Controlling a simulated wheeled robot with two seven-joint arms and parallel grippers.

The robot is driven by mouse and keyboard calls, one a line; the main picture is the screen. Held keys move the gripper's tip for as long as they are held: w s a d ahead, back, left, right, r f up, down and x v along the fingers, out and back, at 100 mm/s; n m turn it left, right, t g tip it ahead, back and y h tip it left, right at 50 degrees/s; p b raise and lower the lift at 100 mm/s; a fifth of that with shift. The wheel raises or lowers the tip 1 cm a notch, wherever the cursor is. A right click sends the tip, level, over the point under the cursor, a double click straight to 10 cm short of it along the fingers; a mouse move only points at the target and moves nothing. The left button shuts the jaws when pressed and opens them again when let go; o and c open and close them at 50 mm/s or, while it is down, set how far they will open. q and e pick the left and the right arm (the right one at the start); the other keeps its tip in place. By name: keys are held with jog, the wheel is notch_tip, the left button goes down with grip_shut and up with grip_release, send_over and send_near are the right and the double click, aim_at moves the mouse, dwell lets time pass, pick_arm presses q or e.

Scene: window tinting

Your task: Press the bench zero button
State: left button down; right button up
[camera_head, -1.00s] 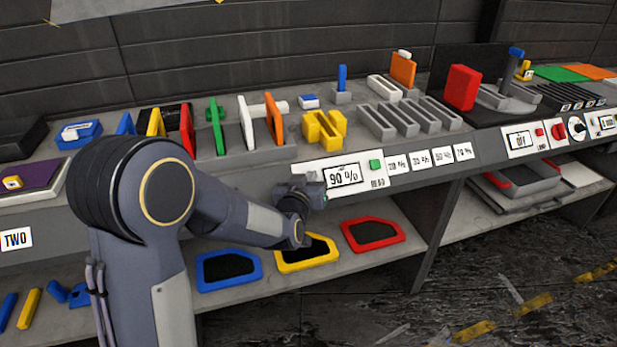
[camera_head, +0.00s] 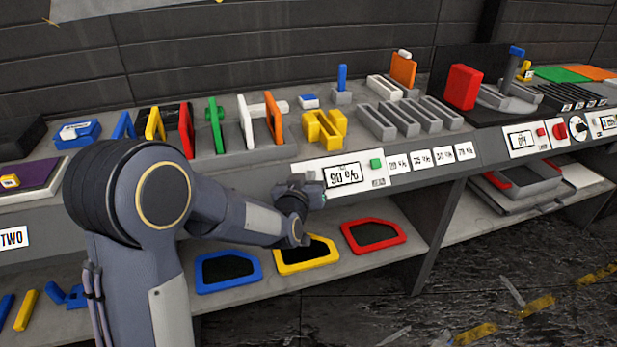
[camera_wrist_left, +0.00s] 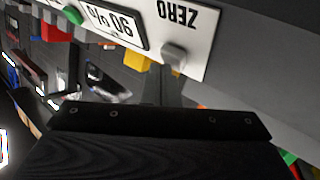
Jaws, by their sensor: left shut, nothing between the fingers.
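The white bench panel (camera_head: 337,187) carries a display (camera_head: 343,175) reading 90 % and a green button (camera_head: 376,164). In the left wrist view, the panel's word ZERO (camera_wrist_left: 181,15) shows upside down beside the display (camera_wrist_left: 107,22). My left gripper (camera_head: 319,192) is at the panel's left end, covering the ZERO area in the head view. In the wrist view my left fingers (camera_wrist_left: 172,58) are shut and empty, with their tip at the panel edge by ZERO. My right gripper is not in view.
Above the panel stand a yellow block (camera_head: 324,129) and a grey slotted rack (camera_head: 408,119). Blue (camera_head: 228,270), yellow (camera_head: 306,254) and red (camera_head: 373,235) framed pieces lie on the shelf below my forearm. Space in front of the bench is clear.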

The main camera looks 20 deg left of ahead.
pick_arm(q)
jog(key=shift+w+a+f+b, duration=0.1)
jog(key=shift+w+f+b, duration=0.05)
jog(key=shift+f+b, duration=0.15)
jog(key=shift+r, duration=0.2)
dwell(0.4)
jog(key=shift+s+d+r+p, duration=0.35)
jog(key=shift+s+r+p, duration=0.1)
jog(key=shift+s+r, duration=0.05)
jog(key=s+d+r+p, duration=0.2)
jog(key=s+r+p, duration=0.1)
jog(key=shift+r, duration=0.25)
dwell(1.0)
